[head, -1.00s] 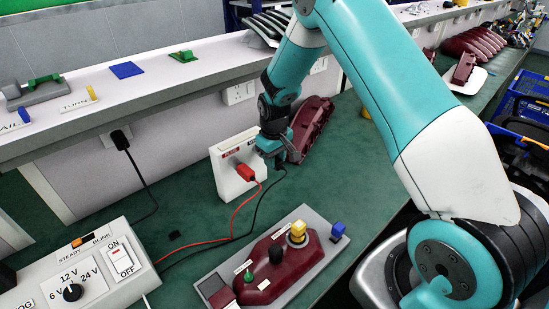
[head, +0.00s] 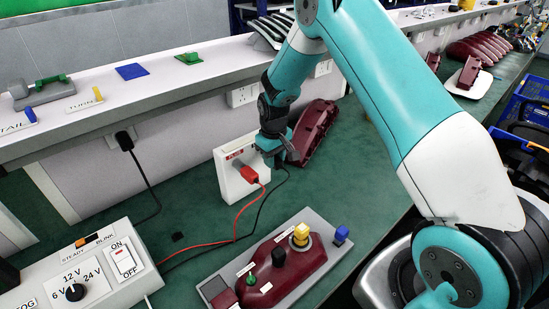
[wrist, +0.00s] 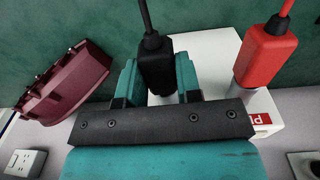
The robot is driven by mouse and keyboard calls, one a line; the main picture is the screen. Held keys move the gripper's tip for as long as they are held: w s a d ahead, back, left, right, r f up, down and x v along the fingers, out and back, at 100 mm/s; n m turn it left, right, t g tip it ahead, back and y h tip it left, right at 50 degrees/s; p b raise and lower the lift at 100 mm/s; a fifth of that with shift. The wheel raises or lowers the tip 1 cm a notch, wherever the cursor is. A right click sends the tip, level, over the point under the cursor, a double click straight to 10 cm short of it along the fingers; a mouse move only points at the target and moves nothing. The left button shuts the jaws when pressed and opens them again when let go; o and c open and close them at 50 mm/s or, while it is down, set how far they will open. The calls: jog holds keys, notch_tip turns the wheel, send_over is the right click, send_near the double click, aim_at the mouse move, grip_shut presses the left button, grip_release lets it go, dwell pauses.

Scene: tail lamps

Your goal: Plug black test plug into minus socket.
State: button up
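My gripper (head: 272,157) is at the right side of the white socket box (head: 228,178). In the wrist view its two fingers (wrist: 157,82) are shut on the black test plug (wrist: 155,62), one on each side. The black plug's cable runs down from the gripper in the head view. The red plug (head: 249,174) sits in the box's front on the left; it also shows in the wrist view (wrist: 264,52). The minus socket and the black plug's tip are hidden by the gripper, so I cannot tell whether the tip is in the socket.
A dark red lamp housing (head: 314,130) stands close to the right of my gripper. In front lies a grey fixture (head: 320,262) with another red lamp (head: 290,272). A switch panel (head: 100,262) is at the lower left. Red and black cables cross the green bench.

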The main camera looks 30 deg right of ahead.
jog(key=o, duration=0.5)
jog(key=shift+c, duration=0.2)
notch_tip(320, 180, up, 17)
jog(key=b, duration=0.2)
jog(key=shift+s+a+r+b, duration=0.2)
jog(key=shift+s+a+b, duration=0.05)
jog(key=shift+s+b, duration=0.1)
